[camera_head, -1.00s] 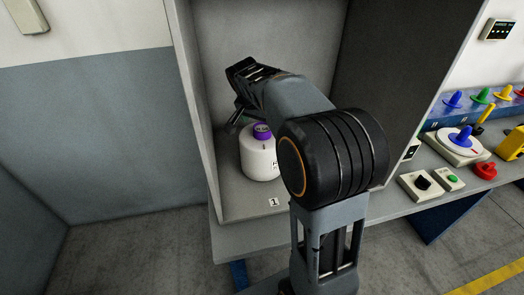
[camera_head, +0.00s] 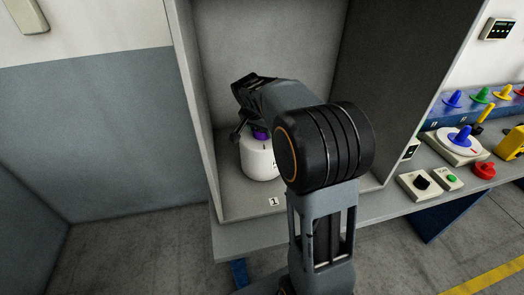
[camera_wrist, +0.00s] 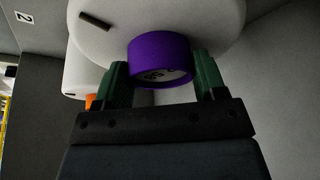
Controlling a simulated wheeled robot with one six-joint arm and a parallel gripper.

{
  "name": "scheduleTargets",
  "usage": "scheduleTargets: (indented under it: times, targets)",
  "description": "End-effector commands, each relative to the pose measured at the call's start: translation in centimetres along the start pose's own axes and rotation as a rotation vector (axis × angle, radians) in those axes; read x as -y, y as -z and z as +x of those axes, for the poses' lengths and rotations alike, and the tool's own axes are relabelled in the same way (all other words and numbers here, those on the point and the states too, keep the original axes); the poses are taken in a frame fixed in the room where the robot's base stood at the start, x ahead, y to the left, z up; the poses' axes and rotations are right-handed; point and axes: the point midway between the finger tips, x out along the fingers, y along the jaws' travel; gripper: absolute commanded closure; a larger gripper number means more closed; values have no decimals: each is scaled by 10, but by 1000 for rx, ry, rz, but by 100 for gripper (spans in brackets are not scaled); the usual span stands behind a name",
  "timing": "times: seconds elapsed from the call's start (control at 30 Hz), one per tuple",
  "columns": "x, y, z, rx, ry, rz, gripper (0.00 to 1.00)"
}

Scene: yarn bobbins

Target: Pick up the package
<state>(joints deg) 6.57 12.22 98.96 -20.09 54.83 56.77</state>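A white yarn bobbin (camera_head: 258,160) with a purple core end (camera_head: 261,133) stands upright in the grey compartment labelled 1. I take it as the package. My gripper (camera_head: 246,133) is right above it at its top. In the wrist view, the white body (camera_wrist: 190,22) and the purple core end (camera_wrist: 158,50) are close up. The two dark green fingertips (camera_wrist: 161,75) are on either side of the purple core, with it between them. The fingers look open, with only slim gaps to the core, and firm contact does not show.
Compartment side walls (camera_head: 190,100) are close around my arm. Controls, including a red button (camera_head: 484,170), are at the right.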

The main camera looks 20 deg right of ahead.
Motion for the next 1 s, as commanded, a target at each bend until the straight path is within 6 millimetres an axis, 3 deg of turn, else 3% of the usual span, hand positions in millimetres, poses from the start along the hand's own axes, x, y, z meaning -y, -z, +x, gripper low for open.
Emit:
scheduleTargets:
  times: [0.07,0.63,1.0]
  targets:
    - [0,0,0,0,1,0,45]
    - [0,0,0,-1,2,0,99]
    - [1,3,-4,-6,6,2,100]
